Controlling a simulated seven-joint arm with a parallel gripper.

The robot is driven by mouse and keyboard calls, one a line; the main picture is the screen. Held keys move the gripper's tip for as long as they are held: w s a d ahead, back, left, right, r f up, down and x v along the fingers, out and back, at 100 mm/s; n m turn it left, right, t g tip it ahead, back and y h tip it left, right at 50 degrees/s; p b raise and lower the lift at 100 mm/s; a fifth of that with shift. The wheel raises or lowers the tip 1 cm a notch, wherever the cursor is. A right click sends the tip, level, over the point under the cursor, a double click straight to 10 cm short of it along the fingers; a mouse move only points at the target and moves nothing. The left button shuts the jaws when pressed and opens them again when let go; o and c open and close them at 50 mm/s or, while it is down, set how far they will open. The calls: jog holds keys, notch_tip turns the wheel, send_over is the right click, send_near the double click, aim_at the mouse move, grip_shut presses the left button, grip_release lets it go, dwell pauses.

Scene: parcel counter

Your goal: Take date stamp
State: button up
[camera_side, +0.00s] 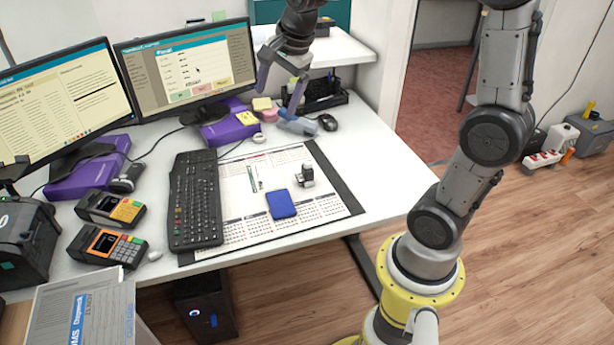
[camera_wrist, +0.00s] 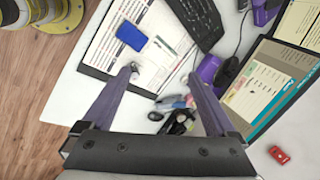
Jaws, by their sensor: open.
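The date stamp (camera_side: 306,176) looks like a small grey and black object standing on the calendar desk mat (camera_side: 240,232). It is to the upper right of a flat blue pad (camera_side: 282,204). My gripper (camera_side: 280,89) is open and empty, well above the back of the desk, apart from the stamp. In the wrist view my gripper (camera_wrist: 162,77) has its fingers spread, and the blue pad (camera_wrist: 131,37) lies beyond them. A small grey shape by the left fingertip there seems to be the stamp, partly hidden by the finger.
A black keyboard (camera_side: 195,199) lies left of the mat, with two card terminals (camera_side: 108,246) further left. Two monitors (camera_side: 187,70) stand behind. A mouse (camera_side: 328,122), a pen tray (camera_side: 316,101) and a grey-blue item (camera_side: 297,125) crowd the back right. The mat's right part is mostly clear.

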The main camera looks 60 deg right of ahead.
jog(key=w+d+f+m+g, duration=0.1)
jog(key=w+d+f+m, duration=0.3)
jog(key=d+f, duration=0.3)
jog(key=m+g+y, duration=0.1)
jog(key=m+g, duration=0.2)
send_over(308, 161)
notch_tip(308, 161, down, 15)
jog(key=shift+f, duration=0.1)
notch_tip(308, 161, down, 8)
jog(key=shift+r, duration=0.2)
jog(key=shift+a+f, duration=0.1)
jog(key=shift+f, duration=2.8)
jog(key=shift+r, duration=0.1)
grip_shut()
